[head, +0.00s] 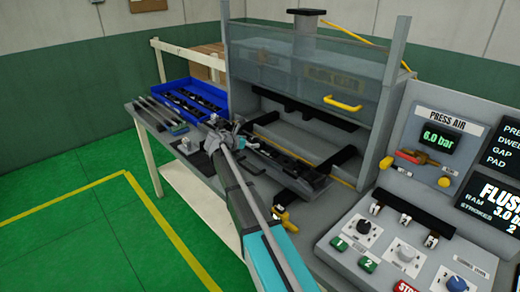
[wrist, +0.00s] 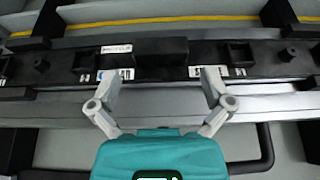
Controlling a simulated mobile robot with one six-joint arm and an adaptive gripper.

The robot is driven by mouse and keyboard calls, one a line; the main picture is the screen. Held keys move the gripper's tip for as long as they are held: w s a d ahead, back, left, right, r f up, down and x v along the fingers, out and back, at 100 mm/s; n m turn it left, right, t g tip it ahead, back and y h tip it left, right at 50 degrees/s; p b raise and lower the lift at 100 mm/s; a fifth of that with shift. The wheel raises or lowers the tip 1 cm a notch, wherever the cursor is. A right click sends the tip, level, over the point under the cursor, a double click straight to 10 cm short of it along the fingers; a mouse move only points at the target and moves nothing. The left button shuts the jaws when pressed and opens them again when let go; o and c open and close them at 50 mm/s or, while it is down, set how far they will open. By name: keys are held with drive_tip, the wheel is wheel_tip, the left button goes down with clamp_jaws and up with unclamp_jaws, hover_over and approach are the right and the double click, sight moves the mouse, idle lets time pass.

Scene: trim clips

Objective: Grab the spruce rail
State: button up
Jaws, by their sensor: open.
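Several slim rails (head: 160,113) lie side by side at the left end of the bench in the head view. Their ends look greyish and greenish, and they are too small for me to tell which one is spruce. My gripper (head: 222,133) is to the right of them, over the middle of the bench at the front of the press. In the wrist view my gripper (wrist: 157,80) is open with nothing between its fingers. The fingertips are close to or over a long black fixture (wrist: 160,58) with white labels; I cannot tell whether they touch it.
A blue tray (head: 187,88) of dark small parts stands behind the rails. The grey press (head: 235,55) with a clear guard and yellow handle (head: 343,104) rises behind my arm. A control panel (head: 400,250) fills the right. Green floor lies open at left.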

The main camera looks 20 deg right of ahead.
sight(259, 142)
drive_tip(key=shift+f+b+x, duration=0.25)
drive_tip(key=shift+b+x, duration=0.75)
drive_tip(key=shift+x, duration=0.95)
drive_tip(key=shift+w+d+f, duration=0.15)
drive_tip(key=shift+w+d, duration=0.15)
drive_tip(key=shift+d, duration=0.2)
drive_tip(key=c, duration=1.1)
